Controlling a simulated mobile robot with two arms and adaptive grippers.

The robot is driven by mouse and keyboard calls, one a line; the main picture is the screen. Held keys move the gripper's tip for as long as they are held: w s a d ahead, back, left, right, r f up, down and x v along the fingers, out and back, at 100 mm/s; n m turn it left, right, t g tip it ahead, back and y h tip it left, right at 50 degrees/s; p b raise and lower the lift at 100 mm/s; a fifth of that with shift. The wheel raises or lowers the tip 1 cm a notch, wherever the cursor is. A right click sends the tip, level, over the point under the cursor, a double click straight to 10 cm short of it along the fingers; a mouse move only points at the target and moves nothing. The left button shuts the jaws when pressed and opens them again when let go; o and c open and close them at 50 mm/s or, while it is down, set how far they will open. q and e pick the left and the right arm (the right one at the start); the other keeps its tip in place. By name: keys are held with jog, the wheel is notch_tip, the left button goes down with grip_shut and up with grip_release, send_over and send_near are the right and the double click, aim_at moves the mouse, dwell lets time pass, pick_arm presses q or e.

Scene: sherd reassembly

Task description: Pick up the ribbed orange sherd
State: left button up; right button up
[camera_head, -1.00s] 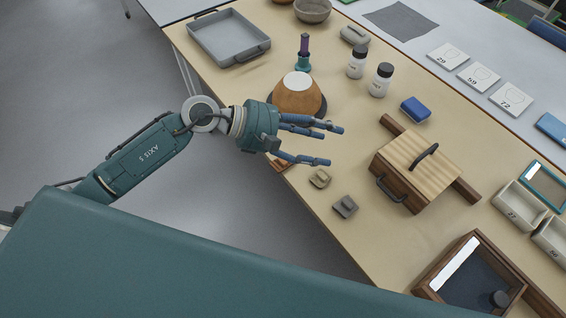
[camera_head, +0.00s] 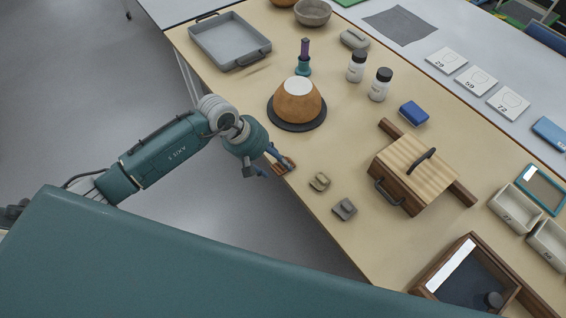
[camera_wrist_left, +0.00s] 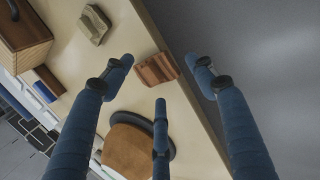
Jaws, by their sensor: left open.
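The ribbed orange sherd (camera_wrist_left: 157,69) lies on the tabletop near its edge, ridges showing, in the left wrist view. In the head view the sherd (camera_head: 288,168) is partly hidden by my left fingers. My left gripper (camera_head: 268,166) is open and points down over the sherd. In the wrist view its blue fingers spread around the sherd, two to the sides and one below, without visible contact. The height gap is hard to judge. My right gripper is not in view.
A tan sherd (camera_head: 320,181) and a grey sherd (camera_head: 344,209) lie close by to the right. A domed orange pot (camera_head: 298,103) on a dark round base stands behind. A wooden box (camera_head: 411,172) stands further right. The table edge is very near the sherd.

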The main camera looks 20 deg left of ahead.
pick_arm(q)
jog(key=shift+x, duration=1.3)
jog(key=shift+r, duration=0.1)
jog(key=c, duration=1.2)
